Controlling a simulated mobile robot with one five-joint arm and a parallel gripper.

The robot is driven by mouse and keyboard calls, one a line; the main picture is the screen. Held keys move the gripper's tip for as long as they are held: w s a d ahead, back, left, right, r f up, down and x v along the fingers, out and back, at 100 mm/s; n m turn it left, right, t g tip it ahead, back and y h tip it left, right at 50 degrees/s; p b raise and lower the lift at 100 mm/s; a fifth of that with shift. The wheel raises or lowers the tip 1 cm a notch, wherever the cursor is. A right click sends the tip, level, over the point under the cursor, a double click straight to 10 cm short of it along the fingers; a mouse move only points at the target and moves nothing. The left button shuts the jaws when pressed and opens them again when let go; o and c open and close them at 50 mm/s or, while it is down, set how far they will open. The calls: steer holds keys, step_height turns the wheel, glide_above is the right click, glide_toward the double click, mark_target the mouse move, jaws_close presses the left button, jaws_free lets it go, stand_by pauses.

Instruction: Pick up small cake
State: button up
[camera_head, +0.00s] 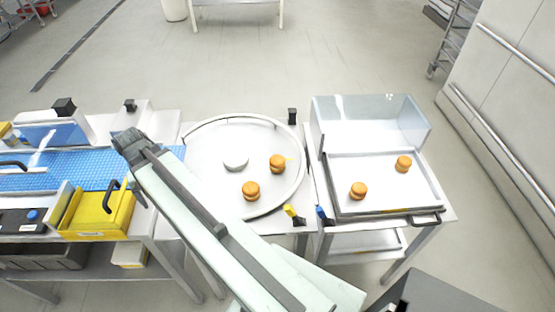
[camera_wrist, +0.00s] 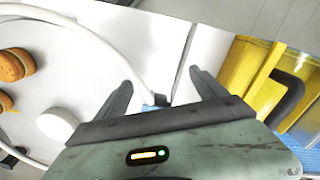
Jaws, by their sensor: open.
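Two small orange-brown round cakes (camera_head: 277,163) (camera_head: 250,190) sit on the round white turntable (camera_head: 210,135) in the head view. Two more cakes (camera_head: 403,163) (camera_head: 358,190) lie on the square tray (camera_head: 385,205) to the right. In the wrist view, cakes (camera_wrist: 13,66) show at the left edge, partly cut off. My gripper (camera_wrist: 162,84) is open with nothing between its fingers. It is over the gap between the turntable and the conveyor, left of the cakes in the head view and apart from them.
A white disc (camera_head: 236,160) stands on the turntable near the cakes. A curved rail rings the turntable. A blue conveyor (camera_head: 90,170) with a yellow bin (camera_head: 100,215) is at left. A clear raised cover (camera_head: 370,120) stands behind the tray. Open floor lies beyond.

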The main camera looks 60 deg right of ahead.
steer(key=d+m, duration=0.1)
steer(key=d, duration=0.2)
steer(key=s+d+m, duration=0.1)
steer(key=d, duration=0.2)
steer(key=s+d+m, duration=0.1)
steer(key=d+m, duration=0.1)
steer(key=d, duration=0.1)
steer(key=shift+s+d+r, duration=0.15)
steer(key=shift+d+r, duration=0.25)
steer(key=s+d+m+p, duration=0.1)
steer(key=s+d+m, duration=0.25)
steer(key=d, duration=0.35)
steer(key=s+d+m, duration=0.3)
steer(key=s+d, duration=0.1)
steer(key=d, duration=0.3)
steer(key=r+m, duration=0.2)
steer(key=m, duration=0.5)
glide_above(277, 159)
steer(key=shift+s+a+f+p, duration=0.15)
steer(key=shift+f+p, duration=0.1)
steer(key=shift+p, duration=0.15)
step_height(277, 159, down, 8)
steer(key=b, duration=0.8)
steer(key=shift+f, duration=0.1)
steer(key=shift+r, duration=0.2)
steer(key=shift+c, duration=0.3)
steer(key=c, duration=0.9)
